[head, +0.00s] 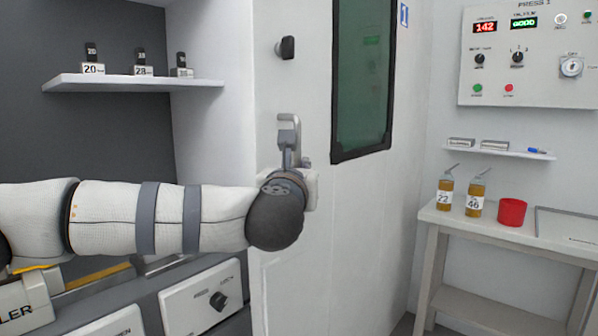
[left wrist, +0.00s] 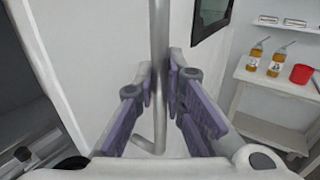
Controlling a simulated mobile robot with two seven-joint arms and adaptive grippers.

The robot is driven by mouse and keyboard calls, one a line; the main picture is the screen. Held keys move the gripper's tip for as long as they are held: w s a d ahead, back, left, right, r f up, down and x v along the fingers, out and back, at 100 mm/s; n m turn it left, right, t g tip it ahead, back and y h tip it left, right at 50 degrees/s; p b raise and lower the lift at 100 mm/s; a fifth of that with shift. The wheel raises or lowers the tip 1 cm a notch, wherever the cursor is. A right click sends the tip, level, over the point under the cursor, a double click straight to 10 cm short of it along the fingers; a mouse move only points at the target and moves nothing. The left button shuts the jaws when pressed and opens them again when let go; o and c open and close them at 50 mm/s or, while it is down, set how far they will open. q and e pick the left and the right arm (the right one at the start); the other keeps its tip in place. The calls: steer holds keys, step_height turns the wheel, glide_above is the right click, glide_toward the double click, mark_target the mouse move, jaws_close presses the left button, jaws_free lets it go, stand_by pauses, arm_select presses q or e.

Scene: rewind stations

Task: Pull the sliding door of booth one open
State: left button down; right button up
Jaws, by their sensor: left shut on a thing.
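The white sliding door (head: 345,215) fills the middle of the head view. It has a dark-framed green window (head: 362,75) and a grey vertical bar handle (head: 288,133) near its left side. The handle also shows in the left wrist view (left wrist: 159,45), with its bent lower end below the fingers. My left gripper (left wrist: 165,88) is shut on this bar, with a purple-padded finger on each side. In the head view the wrist hides most of the gripper and the lower handle. My right gripper is not in view.
A black knob (head: 286,48) sits above the handle. A shelf with numbered weights (head: 140,82) and drawer fronts (head: 205,297) are left. Right are a control panel (head: 530,55) and a table (head: 455,222) with two amber bottles (head: 475,196) and a red cup (head: 511,212).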

arm_select(q)
steer(key=shift+w+d+f, duration=0.1)
steer(key=shift+w+d, duration=0.05)
steer(key=shift+w, duration=0.15)
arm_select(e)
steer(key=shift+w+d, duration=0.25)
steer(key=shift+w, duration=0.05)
arm_select(q)
steer(key=c, duration=1.7)
jaws_free()
steer(key=shift+o, duration=0.2)
steer(key=s+a, duration=0.1)
steer(key=s, duration=1.1)
